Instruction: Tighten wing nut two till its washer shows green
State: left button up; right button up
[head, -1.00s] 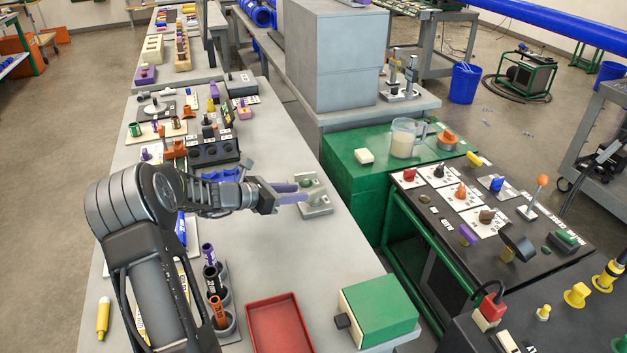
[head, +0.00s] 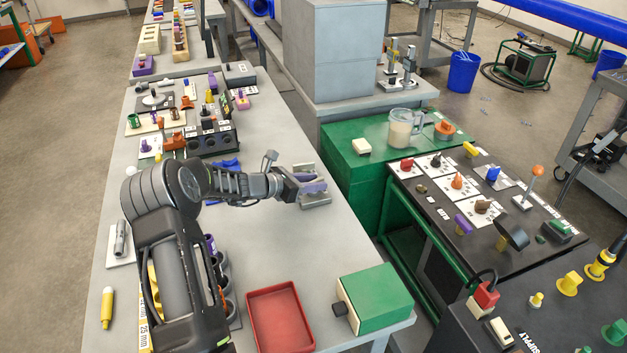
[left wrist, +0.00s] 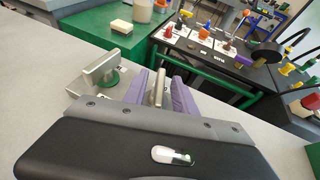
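A grey metal fixture (head: 318,203) stands on the grey bench near its right edge. In the left wrist view it carries two upright wing nuts. The left wing nut (left wrist: 101,70) has a green ring (left wrist: 111,80) under it. The other wing nut (left wrist: 159,88) stands between the purple fingers of my left gripper (left wrist: 165,90). The fingers are apart, one on each side of the wing, with a gap seen at the right finger. The washer under this nut is hidden by the gripper. In the head view my left gripper (head: 313,187) reaches over the fixture from the left.
A red tray (head: 280,318) and a green-topped box (head: 375,297) stand at the bench's near end. A black rack (head: 212,142) with parts stands farther back. A green cabinet (head: 355,185) lies to the right. The bench around the fixture is clear.

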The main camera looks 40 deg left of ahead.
pick_arm(q)
grip_shut()
dwell(0.4)
